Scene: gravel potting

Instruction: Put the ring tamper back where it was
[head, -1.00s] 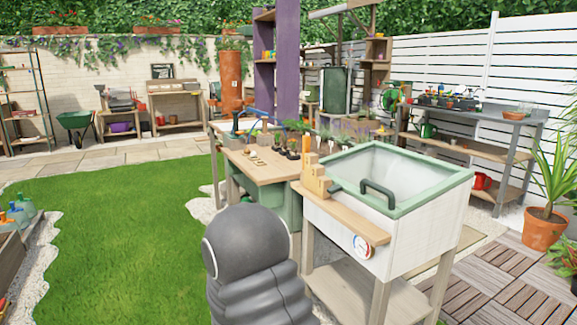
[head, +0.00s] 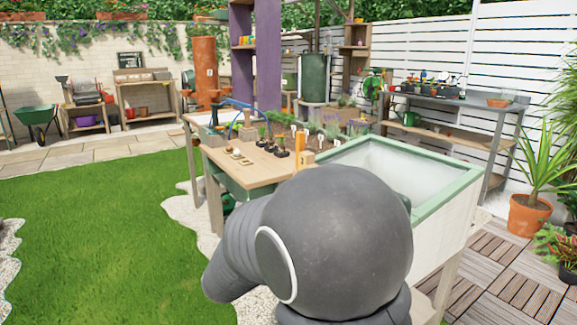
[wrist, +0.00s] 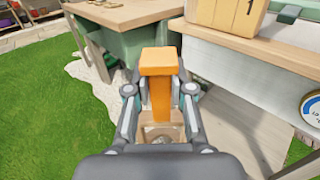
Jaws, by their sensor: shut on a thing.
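The ring tamper (wrist: 160,62) is in my gripper (wrist: 160,92) in the wrist view. It has an orange block-like handle, and a pale wooden ring-like part shows low between the fingers. My gripper is shut on it, one finger on each side. Gripper and tamper are in front of the wooden ledge (wrist: 270,47), with grass and gravel below. In the head view my own arm hides the gripper and the tamper. A wooden block marked "1" (wrist: 238,14) stands on the ledge at the top of the wrist view.
A green-rimmed white cold frame (head: 445,200) stands behind my arm. Left of it is a wooden potting table (head: 245,172) with small pots. An upright orange piece (head: 300,150) shows between them. A round dial (wrist: 311,105) is on the frame's front. Open lawn (head: 100,220) lies left.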

